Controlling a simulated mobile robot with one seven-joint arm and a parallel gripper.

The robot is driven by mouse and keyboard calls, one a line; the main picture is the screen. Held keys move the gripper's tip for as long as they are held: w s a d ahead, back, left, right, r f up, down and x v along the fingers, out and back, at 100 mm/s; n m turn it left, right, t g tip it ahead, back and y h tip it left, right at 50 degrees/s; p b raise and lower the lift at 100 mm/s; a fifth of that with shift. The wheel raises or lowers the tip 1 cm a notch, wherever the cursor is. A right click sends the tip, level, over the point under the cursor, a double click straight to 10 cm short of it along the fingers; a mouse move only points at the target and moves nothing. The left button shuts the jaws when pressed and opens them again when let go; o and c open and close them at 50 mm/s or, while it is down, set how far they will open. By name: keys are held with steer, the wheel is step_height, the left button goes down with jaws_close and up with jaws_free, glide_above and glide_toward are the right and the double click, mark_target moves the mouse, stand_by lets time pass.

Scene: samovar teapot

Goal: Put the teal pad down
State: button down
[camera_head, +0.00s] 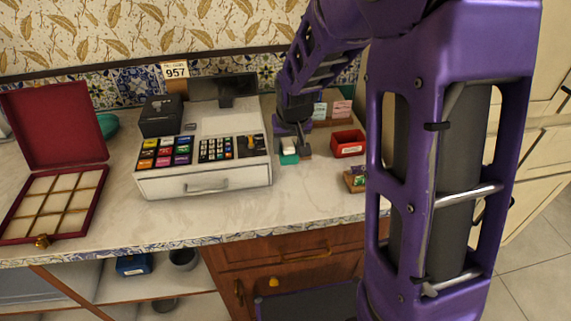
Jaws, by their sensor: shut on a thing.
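My gripper (292,150) points down over the counter, right of the cash register. It is shut on the teal pad (289,159), a small block with a teal lower part and a white upper part between the fingers. The pad is at or very near the counter top (314,193); I cannot tell whether it touches. The gripper partly hides the pad.
The white cash register (204,184) stands left of my gripper. An open red compartment box (58,170) lies far left. Counter in front of the pad is clear.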

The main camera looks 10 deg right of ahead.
steer(key=shift+f+b, duration=0.4)
steer(key=shift+f, duration=3.05)
steer(key=shift+f, duration=0.2)
steer(key=c, duration=0.5)
jaws_free()
